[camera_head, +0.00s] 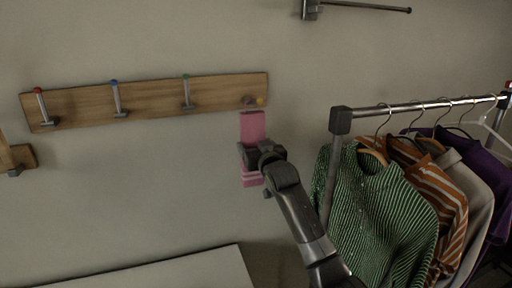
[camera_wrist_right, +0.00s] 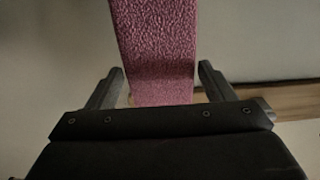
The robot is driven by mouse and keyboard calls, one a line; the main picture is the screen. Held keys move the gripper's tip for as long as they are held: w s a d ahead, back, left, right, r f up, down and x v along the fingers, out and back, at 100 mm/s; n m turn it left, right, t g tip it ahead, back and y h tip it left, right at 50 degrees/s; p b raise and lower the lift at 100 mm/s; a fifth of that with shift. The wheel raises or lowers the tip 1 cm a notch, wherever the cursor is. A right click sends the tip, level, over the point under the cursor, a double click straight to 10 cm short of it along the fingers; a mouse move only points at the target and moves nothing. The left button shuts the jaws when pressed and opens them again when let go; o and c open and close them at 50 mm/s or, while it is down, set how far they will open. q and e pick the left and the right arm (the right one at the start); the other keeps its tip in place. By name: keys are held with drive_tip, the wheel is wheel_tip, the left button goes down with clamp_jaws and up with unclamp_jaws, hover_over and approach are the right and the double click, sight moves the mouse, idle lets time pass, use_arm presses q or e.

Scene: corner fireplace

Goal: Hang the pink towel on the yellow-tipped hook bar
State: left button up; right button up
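The pink towel (camera_head: 253,126) is a narrow strip hanging upright against the wall, just below the yellow-tipped hook (camera_head: 260,101) at the right end of the wooden hook bar (camera_head: 150,101). Whether a loop sits around the hook is too small to tell. My right gripper (camera_head: 248,154) is in front of the towel's lower half and hides part of it. In the right wrist view the towel (camera_wrist_right: 157,50) runs between the two fingers (camera_wrist_right: 160,88), with small gaps on both sides. The gripper looks open around it. My left gripper is not in view.
Red, blue and green-tipped hooks on the bar are bare. A clothes rack (camera_head: 341,120) with several garments, a green striped shirt (camera_head: 375,215) nearest, stands close to the right of my right arm. A metal rod (camera_head: 365,6) is on the wall above. A pale surface (camera_head: 170,272) lies below.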

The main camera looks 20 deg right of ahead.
drive_tip(key=o, duration=0.3)
drive_tip(key=shift+o, duration=0.2)
drive_tip(key=shift+s+r+p, duration=0.1)
drive_tip(key=shift+s+p, duration=0.4)
drive_tip(key=s+p, duration=0.8)
drive_tip(key=s, duration=0.8)
drive_tip(key=shift+s+d, duration=0.25)
drive_tip(key=shift+d, duration=0.05)
drive_tip(key=shift+f, duration=0.2)
